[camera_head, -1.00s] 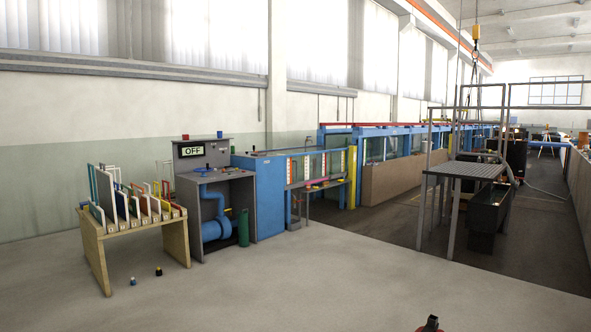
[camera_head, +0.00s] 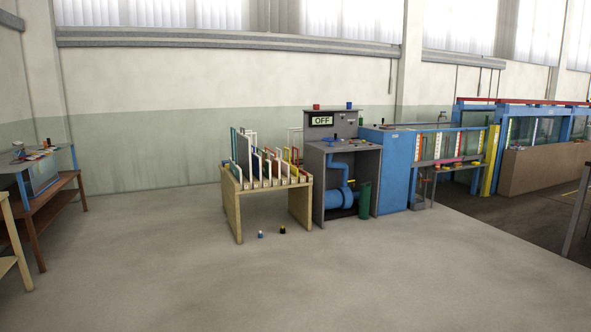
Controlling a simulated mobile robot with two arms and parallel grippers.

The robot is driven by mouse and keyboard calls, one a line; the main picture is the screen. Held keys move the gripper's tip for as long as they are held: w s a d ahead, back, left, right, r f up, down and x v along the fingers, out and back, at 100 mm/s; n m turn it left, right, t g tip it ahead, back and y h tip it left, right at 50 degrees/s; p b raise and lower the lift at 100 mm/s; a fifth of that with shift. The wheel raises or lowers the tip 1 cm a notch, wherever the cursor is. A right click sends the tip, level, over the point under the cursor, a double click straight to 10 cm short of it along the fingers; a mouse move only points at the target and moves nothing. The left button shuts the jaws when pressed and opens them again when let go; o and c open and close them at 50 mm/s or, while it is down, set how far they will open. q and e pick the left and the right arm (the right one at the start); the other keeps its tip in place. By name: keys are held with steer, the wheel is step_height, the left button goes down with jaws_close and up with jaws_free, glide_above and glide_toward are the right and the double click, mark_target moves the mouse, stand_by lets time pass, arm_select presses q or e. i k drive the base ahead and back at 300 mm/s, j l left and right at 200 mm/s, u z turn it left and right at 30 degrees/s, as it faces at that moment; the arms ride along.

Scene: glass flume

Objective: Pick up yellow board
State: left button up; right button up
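A wooden rack (camera_head: 231,207) stands on the floor left of the grey control cabinet. It holds several upright boards with coloured edges in slots. A small yellow board (camera_head: 287,156) shows near the right end of the rack, partly hidden among the others. It is small in the picture, so its exact slot cannot be told. Neither of my grippers is in view.
The grey cabinet (camera_head: 320,155) with an OFF sign and blue pipe stands right of the rack. A brown table (camera_head: 62,185) is at the left. The floor ahead is clear.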

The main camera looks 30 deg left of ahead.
mark_target(294, 171)
steer(key=i+j+u, duration=0.3)
steer(key=i, duration=0.25)
steer(key=i+u, duration=0.3)
steer(key=i, duration=0.2)
steer(key=i+l, duration=0.1)
steer(key=i, duration=5.75)
steer(key=j+u, duration=0.05)
steer(key=j, duration=0.3)
